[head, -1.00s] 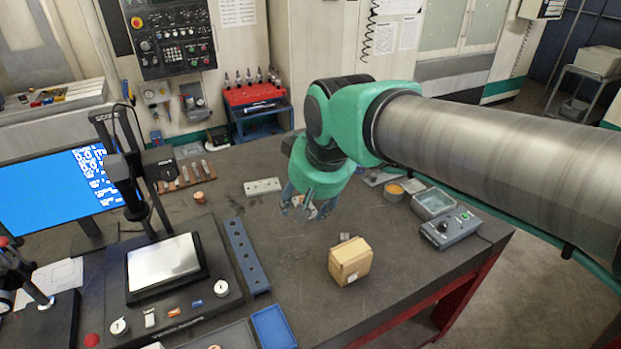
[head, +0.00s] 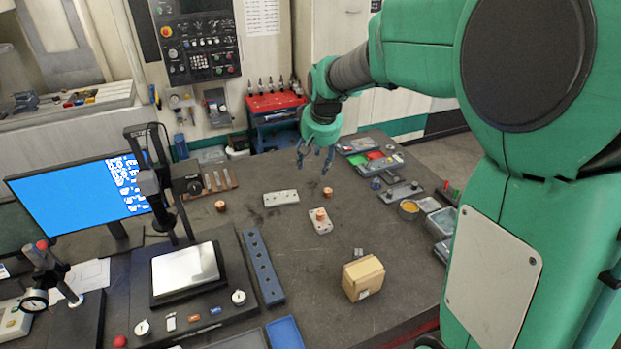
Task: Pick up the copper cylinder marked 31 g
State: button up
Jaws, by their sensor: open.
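Three small copper cylinders show in the head view, and their markings are too small to read. One copper cylinder (head: 220,206) stands on the table at the left, near a wooden rack. A second copper cylinder (head: 320,214) sits on a pale metal block (head: 320,227) in the middle. A third copper cylinder (head: 328,191) stands on the table just behind that block. I cannot tell which is the 31 g one. My gripper (head: 313,162) points down with its fingers apart and empty, above the table and behind the third cylinder in the picture.
Another pale block (head: 281,198) lies left of the middle. A cardboard box (head: 362,277) stands in front. A blue drilled bar (head: 263,267) and a microscope stand (head: 160,190) are at the left. Several trays and small parts (head: 385,165) line the right side.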

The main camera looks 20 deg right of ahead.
jog(key=w+d+f+p, duration=0.3)
jog(key=w+d+f, duration=0.5)
jog(key=w+f, duration=0.2)
jog(key=w+d+f+m+g+p, duration=0.1)
jog(key=w+d+f+p, duration=0.2)
jog(key=w+d+f, duration=0.5)
notch_tip(320, 180, down, 4)
jog(key=shift+w+d+f+p, duration=0.15)
jog(key=shift+w+d+p, duration=0.25)
jog(key=shift+w, duration=0.85)
jog(key=shift+a+f, duration=0.1)
jog(key=p, duration=0.1)
send_over(328, 191)
jog(key=s, duration=0.2)
jog(key=shift+w+a+f, duration=0.15)
jog(key=shift+f, duration=1.85)
jog(key=shift+w+a+f, duration=0.1)
jog(key=shift+f, duration=1.9)
jog(key=shift+f, duration=0.15)
jog(key=shift+p+x, duration=0.65)
jog(key=shift+x, duration=1.85)
jog(key=shift+d, duration=0.1)
